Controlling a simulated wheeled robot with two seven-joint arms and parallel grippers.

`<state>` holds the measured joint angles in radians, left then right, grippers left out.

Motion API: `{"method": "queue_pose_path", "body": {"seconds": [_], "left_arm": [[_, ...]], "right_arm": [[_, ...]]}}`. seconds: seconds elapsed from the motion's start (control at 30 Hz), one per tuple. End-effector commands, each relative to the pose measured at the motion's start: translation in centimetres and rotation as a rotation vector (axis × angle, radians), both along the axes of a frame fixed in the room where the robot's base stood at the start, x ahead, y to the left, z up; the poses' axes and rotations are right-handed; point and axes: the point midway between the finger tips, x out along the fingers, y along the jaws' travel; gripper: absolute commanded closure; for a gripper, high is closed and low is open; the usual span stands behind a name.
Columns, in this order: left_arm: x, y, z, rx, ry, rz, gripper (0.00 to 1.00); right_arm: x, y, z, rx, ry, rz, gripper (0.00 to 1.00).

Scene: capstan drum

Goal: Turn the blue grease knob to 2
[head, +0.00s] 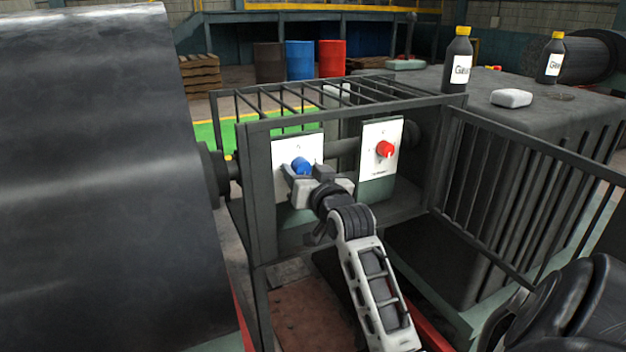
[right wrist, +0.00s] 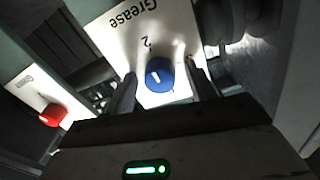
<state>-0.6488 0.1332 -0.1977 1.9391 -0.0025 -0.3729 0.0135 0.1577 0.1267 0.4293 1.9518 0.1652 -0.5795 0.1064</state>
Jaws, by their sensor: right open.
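The blue grease knob (head: 301,165) sits on a white panel (head: 284,150) inside the dark metal cage. In the right wrist view the blue knob (right wrist: 160,75) carries a short white mark. The panel reads "Grease", with a "2" (right wrist: 147,42) printed beside the knob. I cannot tell exactly where the mark points. My right gripper (head: 305,173) is open at the knob, with one finger on each side of it. In the right wrist view gaps seem to show between the fingers (right wrist: 163,82) and the knob. My left gripper is not in view.
A second white panel with a red knob (head: 385,149) stands to the right. Cage bars (head: 285,95) run above and a dark post (head: 260,195) stands to the left. A large drum (head: 90,180) fills the left side. Bottles (head: 458,75) stand on the casing at right.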

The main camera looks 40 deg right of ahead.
Motion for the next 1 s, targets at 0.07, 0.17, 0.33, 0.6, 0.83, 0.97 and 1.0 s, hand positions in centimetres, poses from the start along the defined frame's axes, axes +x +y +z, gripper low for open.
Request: {"method": "queue_pose_path", "body": {"seconds": [0.07, 0.17, 0.33, 0.6, 0.83, 0.97, 1.0], "left_arm": [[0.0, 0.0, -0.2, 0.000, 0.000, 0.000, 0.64], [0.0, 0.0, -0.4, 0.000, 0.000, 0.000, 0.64], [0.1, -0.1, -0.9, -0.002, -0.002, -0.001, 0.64], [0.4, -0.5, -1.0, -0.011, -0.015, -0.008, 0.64], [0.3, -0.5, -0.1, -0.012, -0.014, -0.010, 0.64], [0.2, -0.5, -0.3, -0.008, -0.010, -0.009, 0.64], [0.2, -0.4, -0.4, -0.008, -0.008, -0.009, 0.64]], "right_arm": [[-0.7, 0.3, -0.2, 0.000, 0.000, 0.000, 0.45], [-2.2, 0.8, -0.3, 0.001, 0.002, -0.001, 0.45], [-6.1, 2.2, -0.4, 0.002, 0.001, 0.000, 0.45], [-12.0, 4.4, -0.3, 0.001, 0.004, -0.001, 0.45], [-14.3, 5.3, 0.0, 0.002, 0.004, 0.000, 0.45], [-14.7, 5.4, 0.0, 0.002, 0.003, 0.000, 0.45], [-14.8, 5.4, 0.0, 0.002, 0.002, -0.001, 0.45]]}}
